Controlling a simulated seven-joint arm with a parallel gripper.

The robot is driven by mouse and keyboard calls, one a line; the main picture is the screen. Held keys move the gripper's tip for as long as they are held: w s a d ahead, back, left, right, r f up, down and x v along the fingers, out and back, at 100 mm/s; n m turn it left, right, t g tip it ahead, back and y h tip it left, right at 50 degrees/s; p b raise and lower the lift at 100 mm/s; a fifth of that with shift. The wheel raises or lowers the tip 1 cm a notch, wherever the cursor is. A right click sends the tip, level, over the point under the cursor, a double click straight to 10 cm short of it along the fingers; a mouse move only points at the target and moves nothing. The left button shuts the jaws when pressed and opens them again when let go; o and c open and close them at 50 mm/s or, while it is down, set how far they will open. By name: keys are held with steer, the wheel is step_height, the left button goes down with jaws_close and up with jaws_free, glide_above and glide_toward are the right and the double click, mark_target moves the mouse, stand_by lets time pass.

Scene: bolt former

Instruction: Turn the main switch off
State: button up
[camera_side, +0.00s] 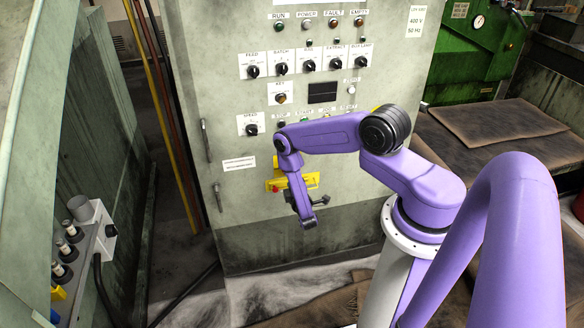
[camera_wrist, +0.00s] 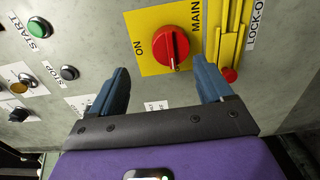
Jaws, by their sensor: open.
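The main switch is a red rotary knob (camera_wrist: 168,46) on a yellow plate (camera_wrist: 148,62) in the wrist view. The plate reads ON to the left of the knob and MAIN to its right. The knob's ridge runs roughly up and down in this picture, with a small pale mark at its lower end. My gripper (camera_wrist: 160,66) is open and empty. Its blue fingers lie to either side of the knob, apart from it. In the side view my gripper (camera_side: 305,205) is in front of the cabinet by the yellow plate (camera_side: 278,183), and my arm hides the knob.
A yellow lock-out bracket (camera_wrist: 232,35) with a red button (camera_wrist: 229,75) is close to the right finger. A green START button (camera_wrist: 39,28) and a dark STOP button (camera_wrist: 69,73) are at left. The grey cabinet (camera_side: 230,110) carries several selector switches higher up.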

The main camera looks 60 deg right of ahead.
steer(key=shift+r, duration=2.7)
